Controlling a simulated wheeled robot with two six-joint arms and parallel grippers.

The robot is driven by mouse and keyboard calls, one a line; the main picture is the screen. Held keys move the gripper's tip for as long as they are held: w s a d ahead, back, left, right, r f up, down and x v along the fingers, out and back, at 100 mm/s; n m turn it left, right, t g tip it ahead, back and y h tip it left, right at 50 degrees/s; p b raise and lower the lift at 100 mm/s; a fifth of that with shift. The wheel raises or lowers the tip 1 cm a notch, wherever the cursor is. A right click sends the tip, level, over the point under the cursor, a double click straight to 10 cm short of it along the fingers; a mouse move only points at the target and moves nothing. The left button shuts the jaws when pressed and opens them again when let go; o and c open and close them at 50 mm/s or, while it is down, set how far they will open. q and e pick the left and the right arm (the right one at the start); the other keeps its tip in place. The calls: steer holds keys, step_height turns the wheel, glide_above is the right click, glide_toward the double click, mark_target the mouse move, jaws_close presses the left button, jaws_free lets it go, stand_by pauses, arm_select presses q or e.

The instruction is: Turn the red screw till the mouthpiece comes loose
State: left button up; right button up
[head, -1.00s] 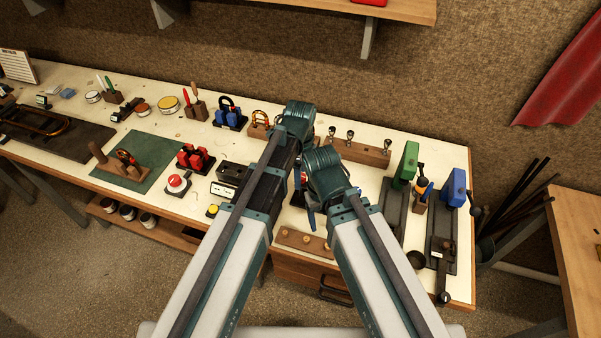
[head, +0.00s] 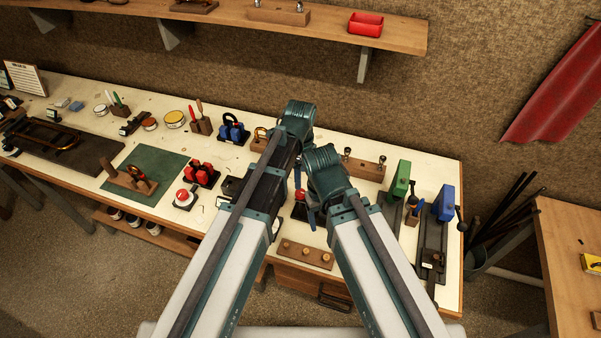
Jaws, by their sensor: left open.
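A red part (head: 300,195), which may be the red screw, shows on a dark stand in the narrow gap between my two arms. My arms hide much of this stand, and I cannot make out a mouthpiece on it. My left gripper (head: 304,198) shows only in part beside the red part, with blue-grey finger pieces. It is open, and I see nothing held in it. I cannot tell whether it touches the red part. My right gripper is hidden behind my right arm.
A green-topped device (head: 401,180) and a blue-topped device (head: 444,205) stand at the bench's right. Red clamps (head: 202,174) and a red button (head: 184,197) are left of my arms. A wooden block with pegs (head: 306,254) lies near the front edge. A shelf with a red tray (head: 366,24) is above.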

arm_select(q)
step_height(320, 180, up, 6)
steer(key=p, duration=0.4)
steer(key=shift+f, duration=0.2)
steer(key=s+a+n, duration=0.5)
steer(key=a+n, duration=0.3)
steer(key=n, duration=0.2)
steer(key=s+a+n, duration=0.5)
steer(key=a+n, duration=0.3)
steer(key=n, duration=0.2)
steer(key=s+d+f+m+y+b, duration=0.1)
steer(key=s+d+f+m+b, duration=0.2)
steer(key=d+f+b, duration=0.7)
step_height(320, 180, down, 4)
steer(key=s+b, duration=0.2)
steer(key=b, duration=0.2)
steer(key=shift+s+d+f, duration=0.15)
steer(key=shift+s+d, duration=0.15)
steer(key=shift+d, duration=0.05)
